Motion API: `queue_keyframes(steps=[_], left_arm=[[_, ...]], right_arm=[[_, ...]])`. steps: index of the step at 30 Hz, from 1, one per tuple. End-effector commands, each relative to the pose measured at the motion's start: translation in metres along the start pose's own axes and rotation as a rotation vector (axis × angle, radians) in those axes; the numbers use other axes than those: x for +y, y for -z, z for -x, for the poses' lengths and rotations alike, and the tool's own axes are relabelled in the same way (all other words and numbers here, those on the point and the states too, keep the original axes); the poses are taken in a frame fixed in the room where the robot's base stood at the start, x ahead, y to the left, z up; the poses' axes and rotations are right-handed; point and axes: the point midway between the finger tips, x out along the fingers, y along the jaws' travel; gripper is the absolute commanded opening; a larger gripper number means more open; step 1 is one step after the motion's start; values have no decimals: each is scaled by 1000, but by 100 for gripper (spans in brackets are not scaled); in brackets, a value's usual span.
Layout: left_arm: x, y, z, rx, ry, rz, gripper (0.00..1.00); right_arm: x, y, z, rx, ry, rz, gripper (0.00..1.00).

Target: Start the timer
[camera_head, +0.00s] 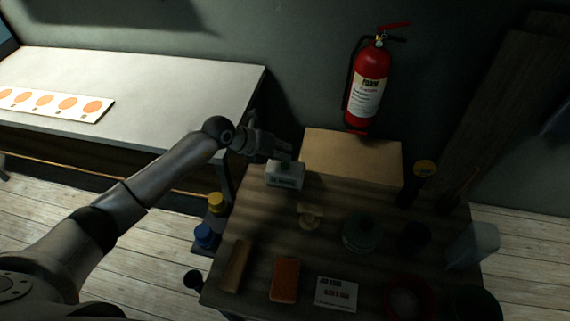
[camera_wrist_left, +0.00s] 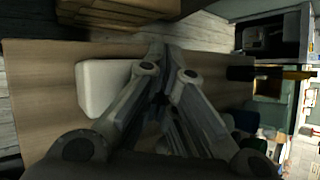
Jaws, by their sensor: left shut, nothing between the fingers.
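A small pale box with a dark printed front, likely the timer (camera_head: 284,182), stands at the left back of the dark wooden table. My left gripper (camera_head: 286,153) is shut and empty, just above and behind the box's top in the head view. Whether it touches the box cannot be told. In the left wrist view the shut fingers (camera_wrist_left: 162,55) point away over the table, and a plain pale box (camera_wrist_left: 103,86), likely the same one, lies to their left. The box's printed face and any button are hidden there. My right gripper is not in view.
A cardboard box (camera_head: 352,155) stands at the table's back, below a red fire extinguisher (camera_head: 368,85). A wooden block (camera_head: 237,265), orange block (camera_head: 285,280), printed card (camera_head: 336,293) and several dark pots crowd the front and right. A pale bench (camera_head: 150,85) stands left.

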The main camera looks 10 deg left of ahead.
Motion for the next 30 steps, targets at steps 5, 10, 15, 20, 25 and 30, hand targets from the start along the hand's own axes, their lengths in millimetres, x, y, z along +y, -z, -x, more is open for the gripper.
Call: queue_keyframes(steps=[5, 10, 15, 20, 25, 30], left_arm=[[3, 4, -4, 1, 0, 0, 0], [3, 3, -4, 1, 0, 0, 0], [3, 3, -4, 1, 0, 0, 0], [4, 4, -5, 1, 0, 0, 0], [5, 5, -7, 1, 0, 0, 0], [6, 7, -8, 1, 0, 0, 0]], right_arm=[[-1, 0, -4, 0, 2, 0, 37], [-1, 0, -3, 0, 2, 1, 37], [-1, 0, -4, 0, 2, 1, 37], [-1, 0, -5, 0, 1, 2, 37], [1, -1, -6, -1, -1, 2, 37], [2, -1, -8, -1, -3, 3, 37]])
